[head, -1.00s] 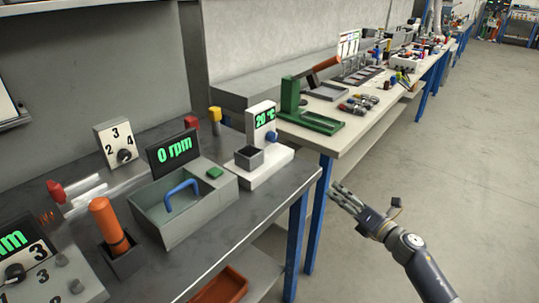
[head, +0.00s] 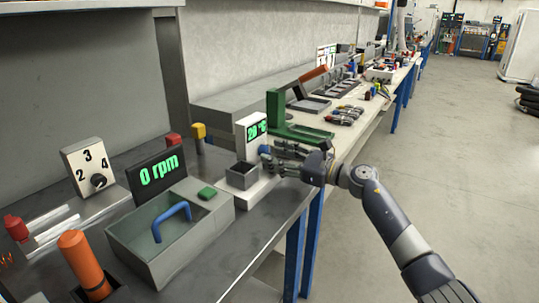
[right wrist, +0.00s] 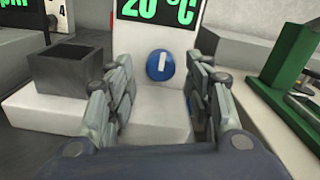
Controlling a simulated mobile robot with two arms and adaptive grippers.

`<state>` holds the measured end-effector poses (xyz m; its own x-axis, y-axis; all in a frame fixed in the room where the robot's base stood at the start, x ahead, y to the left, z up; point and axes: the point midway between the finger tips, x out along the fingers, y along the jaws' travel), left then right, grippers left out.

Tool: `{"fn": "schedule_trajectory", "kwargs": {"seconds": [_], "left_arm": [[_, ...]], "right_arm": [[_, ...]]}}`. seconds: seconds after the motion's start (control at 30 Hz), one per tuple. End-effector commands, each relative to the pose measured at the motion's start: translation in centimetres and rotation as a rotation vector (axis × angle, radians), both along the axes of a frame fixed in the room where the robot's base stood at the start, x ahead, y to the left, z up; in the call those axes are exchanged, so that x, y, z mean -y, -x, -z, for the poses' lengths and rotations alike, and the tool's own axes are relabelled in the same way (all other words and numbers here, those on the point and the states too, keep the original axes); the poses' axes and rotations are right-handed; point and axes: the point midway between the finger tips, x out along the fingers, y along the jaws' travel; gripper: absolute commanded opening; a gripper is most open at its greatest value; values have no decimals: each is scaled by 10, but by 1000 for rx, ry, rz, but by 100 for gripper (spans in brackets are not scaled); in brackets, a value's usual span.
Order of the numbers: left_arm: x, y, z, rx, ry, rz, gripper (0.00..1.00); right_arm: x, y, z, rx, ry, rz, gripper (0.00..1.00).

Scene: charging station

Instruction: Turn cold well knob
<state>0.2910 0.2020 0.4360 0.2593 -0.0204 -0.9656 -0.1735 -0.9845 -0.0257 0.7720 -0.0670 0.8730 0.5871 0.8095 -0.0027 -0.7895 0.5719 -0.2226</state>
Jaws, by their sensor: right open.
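The cold well is a white unit (head: 251,138) with a green "20 °C" display and a small dark square well (head: 242,175) at its front left. Its round blue knob (right wrist: 160,65) with a white upright mark sits below the display in the right wrist view. My right gripper (head: 277,160) is open and empty in front of the unit, its fingers pointing at the knob. In the right wrist view the fingers (right wrist: 158,88) stand either side of the knob, apart from it. In the head view the fingers partly cover the knob. My left gripper is not in view.
A green stand (head: 276,110) is behind to the right. Open floor (head: 455,190) lies at the right.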

Motion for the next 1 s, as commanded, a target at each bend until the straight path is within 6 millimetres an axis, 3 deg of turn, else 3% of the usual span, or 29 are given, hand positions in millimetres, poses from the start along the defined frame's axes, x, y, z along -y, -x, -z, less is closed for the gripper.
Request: {"fn": "schedule_trajectory", "kwargs": {"seconds": [0.2,0.57,0.8,1.0], "left_arm": [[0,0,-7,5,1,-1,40],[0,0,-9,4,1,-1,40],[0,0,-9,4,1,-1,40],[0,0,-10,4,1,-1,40]], "right_arm": [[-16,-13,0,0,-2,1,48],[-20,-15,0,0,0,1,48],[-20,-15,0,-1,-1,1,3],[-20,-15,0,-5,-4,1,4]]}}
